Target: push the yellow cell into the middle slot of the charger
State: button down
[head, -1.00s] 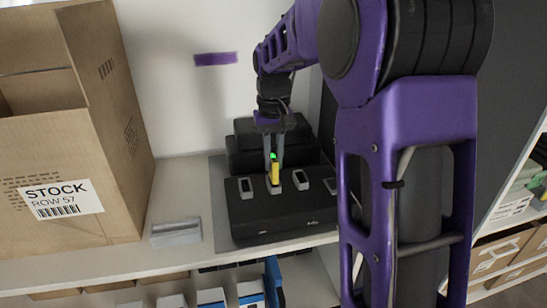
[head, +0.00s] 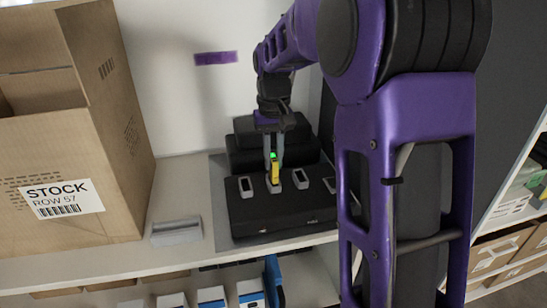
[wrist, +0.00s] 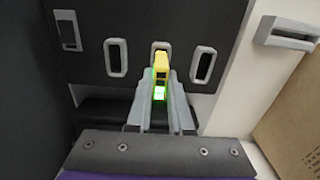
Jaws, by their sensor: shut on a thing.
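The yellow cell (head: 275,172) stands roughly upright between the fingers of my gripper (head: 274,158). A green light glows at its upper end. The charger (head: 285,212) is a wide black block on the shelf, with several pale-rimmed slots in its top. The cell's lower end is at the middle slot (head: 274,187), between a slot on its left and one on its right. In the wrist view the cell (wrist: 161,62) overlaps the middle slot's rim (wrist: 160,45), and my gripper (wrist: 160,88) is shut on it. How deep the cell's end sits is hidden.
A grey block (head: 176,231) lies on the shelf left of the charger. A large cardboard carton (head: 110,150) stands further left. Black stepped casing (head: 245,150) rises behind the charger. Blue and white boxes (head: 211,297) are on the shelf below.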

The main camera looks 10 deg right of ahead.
jog(key=shift+f, duration=1)
dwell(1.4)
jog(key=c, duration=0.7)
grip_release()
jog(key=shift+c, duration=0.2)
